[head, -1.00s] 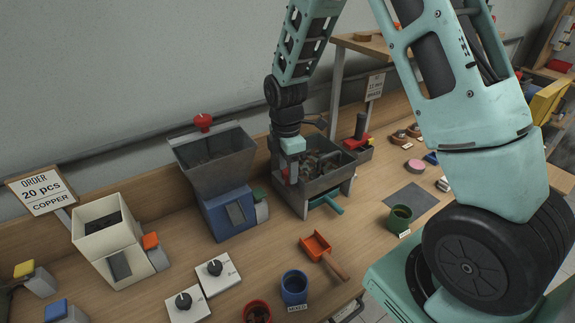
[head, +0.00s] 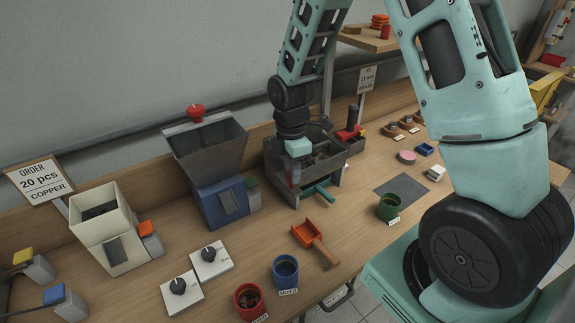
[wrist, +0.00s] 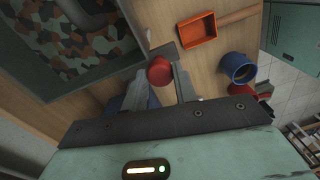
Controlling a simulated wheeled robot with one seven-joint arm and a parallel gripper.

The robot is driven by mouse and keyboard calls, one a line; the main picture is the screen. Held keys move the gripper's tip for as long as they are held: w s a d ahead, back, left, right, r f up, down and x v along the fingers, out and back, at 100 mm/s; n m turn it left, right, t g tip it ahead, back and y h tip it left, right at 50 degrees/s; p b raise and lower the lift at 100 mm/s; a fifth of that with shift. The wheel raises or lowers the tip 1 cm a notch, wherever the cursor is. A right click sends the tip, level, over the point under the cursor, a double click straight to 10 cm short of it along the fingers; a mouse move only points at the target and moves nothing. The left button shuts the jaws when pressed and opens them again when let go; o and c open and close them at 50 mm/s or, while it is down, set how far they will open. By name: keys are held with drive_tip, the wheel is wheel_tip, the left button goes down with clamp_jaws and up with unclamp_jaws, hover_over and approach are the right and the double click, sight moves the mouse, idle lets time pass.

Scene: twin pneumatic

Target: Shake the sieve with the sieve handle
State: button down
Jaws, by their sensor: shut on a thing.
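The sieve (head: 334,167) is a dark grey open box on a stand at the back of the bench, with loose pieces in it. In the wrist view the sieve (wrist: 130,68) fills the upper left, and brown, black and pale pieces (wrist: 75,42) lie inside it. The red sieve handle (wrist: 159,71) sits at the sieve's near corner, between my fingers. My gripper (wrist: 160,84) is shut on this handle. In the head view my gripper (head: 294,172) points down at the sieve's left front side and partly hides the handle.
A blue-based grey hopper (head: 222,195) stands left of the sieve. A teal handle (head: 318,190) sticks out below the sieve. An orange scoop (head: 305,236), blue cup (head: 285,272), red cup (head: 248,300) and green cup (head: 388,209) stand in front. Bare bench lies between them.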

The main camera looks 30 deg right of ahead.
drive_tip(key=c, duration=1.1)
unclamp_jaws()
wheel_tip(320, 180, up, 17)
drive_tip(key=b, duration=0.2)
drive_tip(key=shift+w+r, duration=0.2)
drive_tip(key=shift+w, duration=0.15)
drive_tip(key=shift+d, duration=0.1)
